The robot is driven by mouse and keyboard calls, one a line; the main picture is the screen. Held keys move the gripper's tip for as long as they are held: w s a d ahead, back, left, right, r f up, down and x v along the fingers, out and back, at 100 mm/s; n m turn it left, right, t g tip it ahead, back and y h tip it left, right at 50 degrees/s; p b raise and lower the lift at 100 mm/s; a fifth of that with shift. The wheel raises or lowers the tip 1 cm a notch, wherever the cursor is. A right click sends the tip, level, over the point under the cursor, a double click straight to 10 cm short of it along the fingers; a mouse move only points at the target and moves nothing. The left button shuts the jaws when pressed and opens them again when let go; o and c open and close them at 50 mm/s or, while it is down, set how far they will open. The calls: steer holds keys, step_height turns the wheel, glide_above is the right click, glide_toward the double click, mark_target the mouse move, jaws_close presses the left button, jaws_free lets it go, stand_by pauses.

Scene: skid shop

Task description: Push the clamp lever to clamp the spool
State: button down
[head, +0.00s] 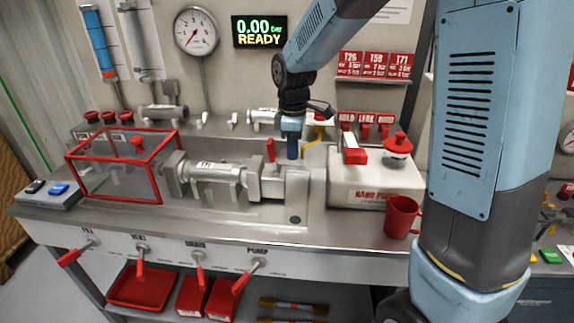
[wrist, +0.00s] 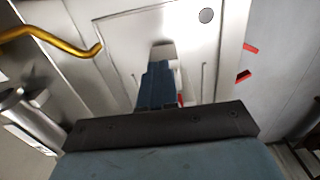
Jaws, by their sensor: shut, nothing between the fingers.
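The spool (head: 215,172) is a grey metal piece with flanges and a white tag, lying level in the bench fixture. The clamp lever (head: 271,150) is a short red handle standing upright at the right end of the spool. My gripper (head: 292,150) points down just right of the lever, with a small gap seen between them in the head view. In the wrist view my gripper's blue fingers (wrist: 158,82) are together and empty above the steel fixture. A sliver of red (wrist: 181,100) shows beside them, probably the lever, mostly hidden by my gripper.
A red-framed clear guard (head: 112,165) stands left of the spool. A white pump box (head: 375,182) with a red handle and a red mug (head: 401,217) are on the right. A yellow hooked pipe (head: 311,140) is close behind my gripper.

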steer(key=shift+d, duration=0.35)
step_height(320, 180, up, 8)
stand_by(0.9)
steer(key=s+d+r+m+t, duration=0.2)
steer(key=s+d+m, duration=0.5)
steer(key=s, duration=0.4)
steer(key=s+d+r+m+t, duration=0.3)
steer(key=s+d+m, duration=0.5)
steer(key=s, duration=0.3)
steer(key=shift+s+d+r+m+t, duration=0.2)
steer(key=shift+s+r+m+t, duration=0.15)
steer(key=shift+r, duration=0.5)
